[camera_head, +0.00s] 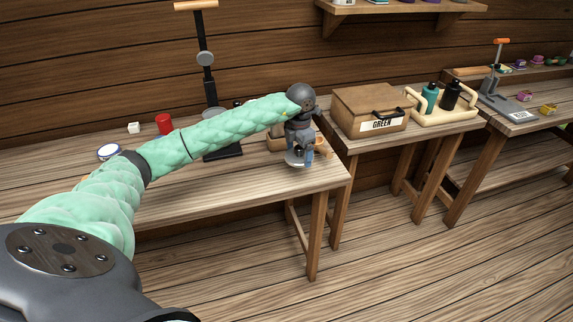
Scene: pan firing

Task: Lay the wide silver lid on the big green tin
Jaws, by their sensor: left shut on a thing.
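My left gripper (299,150) hangs pointing down over the right end of the near wooden table. It is shut on a silver disc that looks like the wide silver lid (293,161), held roughly flat under the fingers. I cannot tell how far the lid is above the tabletop. I cannot make out a big green tin; my left arm and gripper hide part of the table. My right gripper is not in view.
The wooden table (250,184) holds a red tin (164,124), a white cube (134,128), a blue-rimmed round item (108,152) and a black press stand (207,88). A labelled wooden box (357,103) and a tray with bottles (466,121) stand right.

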